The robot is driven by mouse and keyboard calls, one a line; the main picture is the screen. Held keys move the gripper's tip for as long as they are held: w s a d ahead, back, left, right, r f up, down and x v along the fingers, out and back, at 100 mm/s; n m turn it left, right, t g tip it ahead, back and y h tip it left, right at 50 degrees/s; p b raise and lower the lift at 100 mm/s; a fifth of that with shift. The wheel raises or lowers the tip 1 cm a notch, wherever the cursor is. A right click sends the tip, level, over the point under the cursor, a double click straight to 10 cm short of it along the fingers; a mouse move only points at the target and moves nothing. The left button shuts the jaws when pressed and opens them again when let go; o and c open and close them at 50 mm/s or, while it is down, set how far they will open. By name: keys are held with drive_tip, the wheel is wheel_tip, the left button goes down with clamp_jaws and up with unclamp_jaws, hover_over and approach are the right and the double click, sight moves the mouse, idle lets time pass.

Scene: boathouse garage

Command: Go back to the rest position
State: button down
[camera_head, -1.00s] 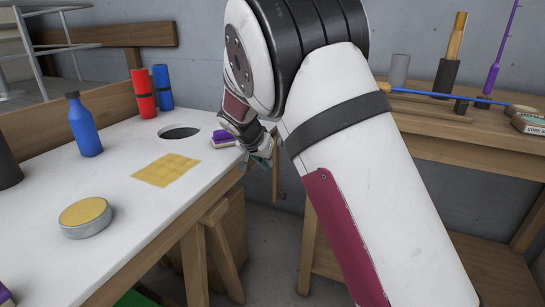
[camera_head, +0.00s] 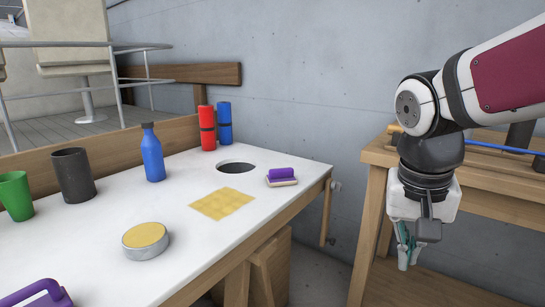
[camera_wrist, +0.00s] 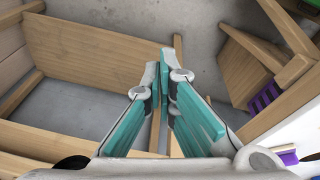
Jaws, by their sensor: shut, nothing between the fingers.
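My gripper (camera_head: 406,254) hangs pointing down at the right of the head view, in front of the wooden bench and to the right of the white-topped table. Its teal fingers are shut with nothing between them. In the wrist view the fingertips (camera_wrist: 166,62) meet above the concrete floor and wooden planks. My arm reaches in from the upper right, bent at the wrist. The gripper touches no object that I can see.
The white table (camera_head: 100,225) holds a purple-handled brush (camera_head: 281,177), yellow cloth (camera_head: 222,203), round tin (camera_head: 146,240), blue bottle (camera_head: 152,155), dark cup (camera_head: 73,175), green cup (camera_head: 15,196), and red (camera_head: 207,128) and blue (camera_head: 225,123) cylinders. The wooden bench (camera_head: 378,155) stands at right.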

drive_tip(key=s+a+f+n+g+y, duration=0.1)
drive_tip(key=s+f+n, duration=0.1)
drive_tip(key=s, duration=0.9)
drive_tip(key=s+a+f+n+g+y, duration=0.1)
drive_tip(key=s+a+n, duration=0.1)
drive_tip(key=s, duration=0.9)
wheel_tip(320, 180, up, 34)
drive_tip(key=d+t+p, duration=0.1)
drive_tip(key=t+p, duration=0.3)
drive_tip(key=p, duration=2.7)
drive_tip(key=shift+f, duration=0.2)
drive_tip(key=shift+w, duration=0.1)
